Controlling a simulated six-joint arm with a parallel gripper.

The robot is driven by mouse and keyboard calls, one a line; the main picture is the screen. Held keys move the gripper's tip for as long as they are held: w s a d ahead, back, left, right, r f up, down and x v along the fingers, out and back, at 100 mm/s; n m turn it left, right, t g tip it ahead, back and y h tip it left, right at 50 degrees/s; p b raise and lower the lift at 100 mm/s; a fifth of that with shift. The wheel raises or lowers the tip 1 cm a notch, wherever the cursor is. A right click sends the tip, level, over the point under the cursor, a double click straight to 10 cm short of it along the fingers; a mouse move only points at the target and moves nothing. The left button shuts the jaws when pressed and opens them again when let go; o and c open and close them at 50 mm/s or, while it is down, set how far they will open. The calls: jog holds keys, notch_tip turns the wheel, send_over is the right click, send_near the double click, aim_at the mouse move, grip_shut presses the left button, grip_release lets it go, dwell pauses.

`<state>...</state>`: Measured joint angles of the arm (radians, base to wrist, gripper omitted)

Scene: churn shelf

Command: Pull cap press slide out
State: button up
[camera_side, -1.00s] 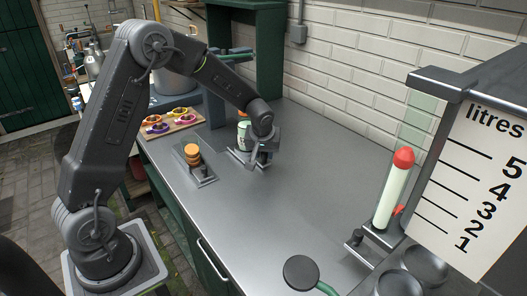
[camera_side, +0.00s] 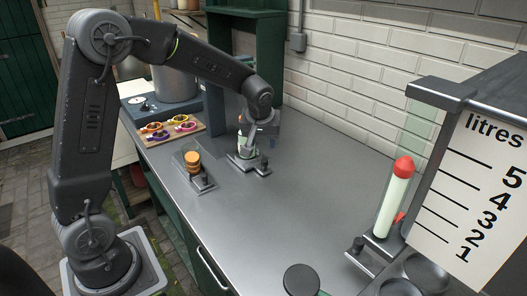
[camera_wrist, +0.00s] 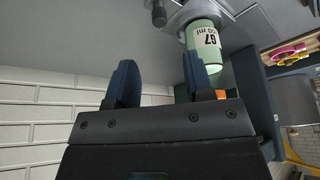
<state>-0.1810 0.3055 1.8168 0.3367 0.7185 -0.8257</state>
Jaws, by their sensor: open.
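The slide (camera_side: 256,170) is a small grey metal plate on the bench at the foot of a dark blue press column (camera_side: 216,120). A dark upright knob (camera_side: 265,164) stands at its near right end. It also shows in the wrist view, with the slide (camera_wrist: 184,14) and knob (camera_wrist: 158,12) at the top. A pale green bottle with a printed label (camera_wrist: 205,42) stands on the slide. My gripper (camera_side: 262,134) is above the slide, by the bottle, and partly hides it. In the wrist view my gripper (camera_wrist: 160,82) has its blue fingers apart with nothing between them.
A holder (camera_side: 202,183) with stacked orange caps (camera_side: 192,160) stands left of the slide. A wooden board (camera_side: 172,134) with colourful rings lies behind it. A red-topped tube (camera_side: 396,195) stands at the right beside a litre scale (camera_side: 480,200). The middle of the bench (camera_side: 290,200) is clear.

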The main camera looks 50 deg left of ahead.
jog(key=shift+v, duration=1.9)
jog(key=s+d+r+m+h, duration=0.1)
jog(key=s+d+r+m, duration=0.1)
jog(key=s, duration=0.6)
jog(key=s+d+r+m+t+h, duration=0.1)
jog(key=s+d+m, duration=0.3)
jog(key=s, duration=0.3)
jog(key=s+d+r+m+t+h, duration=0.1)
jog(key=s+d+r+m, duration=0.1)
jog(key=s+d, duration=0.3)
jog(key=s+m, duration=0.1)
jog(key=s, duration=0.2)
jog(key=shift+s+r, duration=0.3)
jog(key=shift+s, duration=0.05)
jog(key=shift+o, duration=0.4)
jog(key=shift+d, duration=0.15)
